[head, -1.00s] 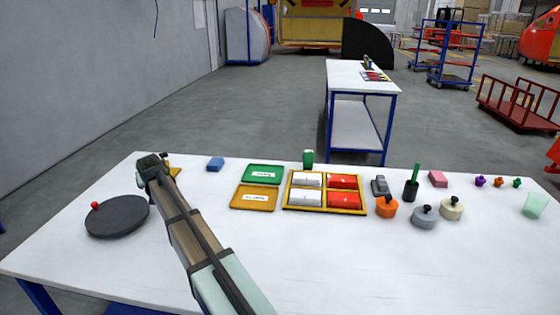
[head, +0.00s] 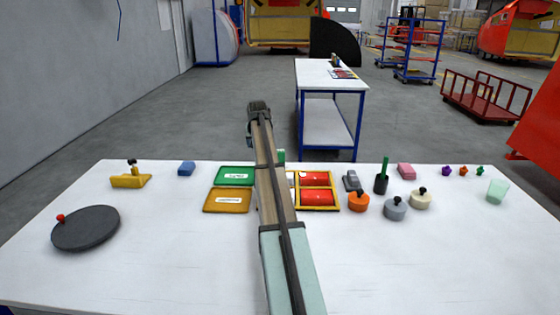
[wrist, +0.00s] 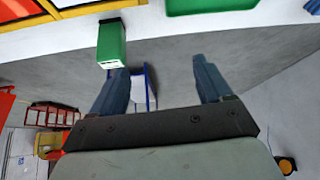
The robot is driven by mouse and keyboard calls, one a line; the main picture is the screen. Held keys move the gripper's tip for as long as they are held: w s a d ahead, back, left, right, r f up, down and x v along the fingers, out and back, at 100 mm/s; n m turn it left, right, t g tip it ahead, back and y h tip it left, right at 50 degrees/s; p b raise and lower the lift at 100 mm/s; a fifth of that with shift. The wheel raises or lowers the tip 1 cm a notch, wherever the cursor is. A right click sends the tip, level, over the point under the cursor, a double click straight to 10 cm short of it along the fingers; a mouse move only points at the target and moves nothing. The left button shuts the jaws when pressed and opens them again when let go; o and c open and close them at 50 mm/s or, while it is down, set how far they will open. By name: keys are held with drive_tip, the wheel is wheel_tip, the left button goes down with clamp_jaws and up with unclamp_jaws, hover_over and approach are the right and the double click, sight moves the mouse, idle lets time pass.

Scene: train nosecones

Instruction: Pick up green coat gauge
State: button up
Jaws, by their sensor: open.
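The green coat gauge appears to be the upright green block with a dark end. It stands at the table's far edge, and in the head view only a sliver of the gauge (head: 281,155) shows beside my arm. In the wrist view the gauge (wrist: 111,46) is at upper left, just beyond the left fingertip and outside the gap between the fingers. My gripper (wrist: 160,68) is open and empty. In the head view my gripper (head: 259,107) reaches out past the table's far edge, left of the gauge. I cannot tell whether a finger touches the gauge.
A green tray (head: 235,169) and an orange tray (head: 210,206) lie left of my arm. A yellow-framed box (head: 337,206) with red packs is partly behind my arm. The front of the white table (head: 430,265) is clear.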

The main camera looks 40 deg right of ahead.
drive_tip(key=m, duration=0.1)
approach(280, 157)
wheel_tip(280, 157, up, 2)
drive_tip(key=w, duration=0.2)
drive_tip(key=d, duration=0.1)
drive_tip(key=shift+g, duration=0.4)
drive_tip(key=x, duration=0.7)
drive_tip(key=shift+d+f, duration=0.2)
drive_tip(key=shift+f, duration=0.05)
drive_tip(key=shift+a+x, duration=0.15)
drive_tip(key=shift+x, duration=1.25)
drive_tip(key=shift+a+x, duration=0.1)
drive_tip(key=shift+x, duration=1.25)
drive_tip(key=shift+s+f, duration=0.15)
drive_tip(key=shift+f, duration=0.05)
drive_tip(key=c, duration=1.1)
drive_tip(key=shift+c, duration=0.2)
drive_tip(key=shift+r, duration=0.15)
